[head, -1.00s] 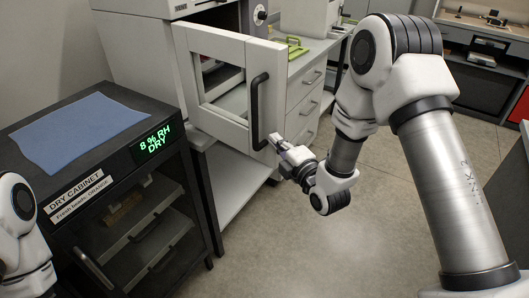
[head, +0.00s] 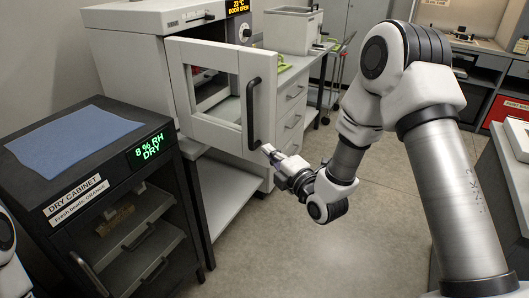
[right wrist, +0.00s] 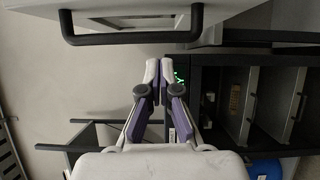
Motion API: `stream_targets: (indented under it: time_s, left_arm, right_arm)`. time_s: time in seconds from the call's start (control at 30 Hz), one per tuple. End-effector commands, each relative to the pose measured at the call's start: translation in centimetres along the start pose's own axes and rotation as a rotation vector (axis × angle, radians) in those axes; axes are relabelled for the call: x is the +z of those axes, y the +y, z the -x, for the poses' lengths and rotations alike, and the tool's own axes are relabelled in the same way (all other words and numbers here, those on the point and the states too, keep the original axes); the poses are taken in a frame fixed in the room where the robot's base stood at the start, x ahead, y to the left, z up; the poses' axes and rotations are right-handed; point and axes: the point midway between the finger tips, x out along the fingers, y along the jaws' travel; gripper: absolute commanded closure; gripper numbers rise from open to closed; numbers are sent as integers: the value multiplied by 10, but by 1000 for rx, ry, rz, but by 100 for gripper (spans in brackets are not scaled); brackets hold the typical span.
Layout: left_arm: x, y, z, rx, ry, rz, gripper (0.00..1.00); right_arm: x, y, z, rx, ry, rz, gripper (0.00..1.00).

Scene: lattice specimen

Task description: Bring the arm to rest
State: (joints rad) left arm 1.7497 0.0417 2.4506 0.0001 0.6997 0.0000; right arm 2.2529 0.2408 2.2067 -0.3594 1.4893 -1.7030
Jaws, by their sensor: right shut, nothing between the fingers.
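My right arm reaches in from the right in the head view. Its gripper (head: 272,153) is shut and empty, just below and right of the lower end of the black door handle (head: 253,112). I cannot tell from the head view how far apart they are. In the right wrist view the gripper's fingers (right wrist: 153,72) are closed together, and the door's black handle (right wrist: 130,38) shows apart from them, above. My left arm shows only as a white sliver at the left edge of the head view; its gripper is out of view.
The white windowed door (head: 208,90) stands open, under a display reading "DOOR OPEN". A black dry cabinet (head: 190,215) with a blue cloth (head: 75,140) on top stands at the left. White drawers (head: 290,110) stand behind the door. The floor (head: 300,250) below my gripper is clear.

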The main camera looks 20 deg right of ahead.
Motion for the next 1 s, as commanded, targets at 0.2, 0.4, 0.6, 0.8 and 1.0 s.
stream_targets:
  time_s: [0.2, 0.4, 0.6, 0.8, 1.0]
  left_arm:
    - [-1, 0, -12, 0, 2, -3, 60]
    - [0, 0, -12, 0, 1, -2, 60]
    - [0, 0, -12, 0, 1, -2, 60]
    - [0, 0, -12, 0, 1, -2, 60]
    - [0, 0, -12, 0, 1, -2, 60]
  right_arm:
    - [12, -3, 48, -2, -6, -7, 100]
    - [14, -1, 64, 0, -2, -2, 100]
    - [12, -12, 66, -24, 1, -3, 100]
    - [-29, -123, 94, -290, 86, 33, 100]
    - [-70, -271, 192, -860, -32, -316, 100]
